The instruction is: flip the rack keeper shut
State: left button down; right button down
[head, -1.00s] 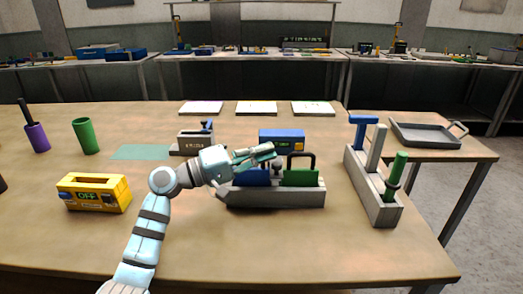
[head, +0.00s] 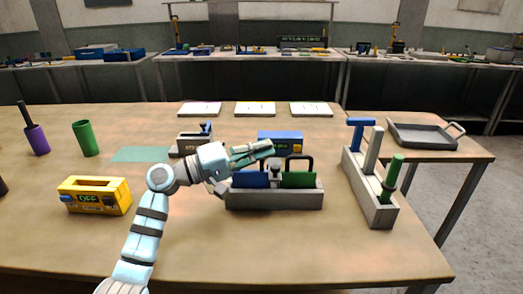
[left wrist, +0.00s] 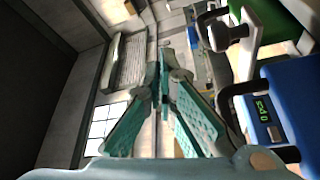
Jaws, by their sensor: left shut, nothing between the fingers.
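The grey rack (head: 272,200) stands near the middle of the table and holds a blue die (head: 250,180) and a green die (head: 299,179), each with a dark handle. A grey knobbed post (head: 275,173), perhaps the keeper, stands between them; a grey knob also shows in the left wrist view (left wrist: 228,34), near the blue die (left wrist: 292,98). My left gripper (head: 271,148) is shut and empty, above and behind the rack's blue die, pointing right. Its fingers converge in the left wrist view (left wrist: 164,88). I cannot tell whether it touches anything. My right gripper is out of view.
A blue box (head: 281,137) stands just behind the rack. A second grey rack (head: 378,209) with several upright tools is to the right. A yellow box (head: 94,195) marked OFF is at left. The table's front middle is clear.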

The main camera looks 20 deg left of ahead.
pick_arm(q)
jog(key=s+a+f+b, duration=0.2)
jog(key=a, duration=0.7)
jog(key=shift+s+f, duration=0.15)
jog(key=shift+s, duration=0.05)
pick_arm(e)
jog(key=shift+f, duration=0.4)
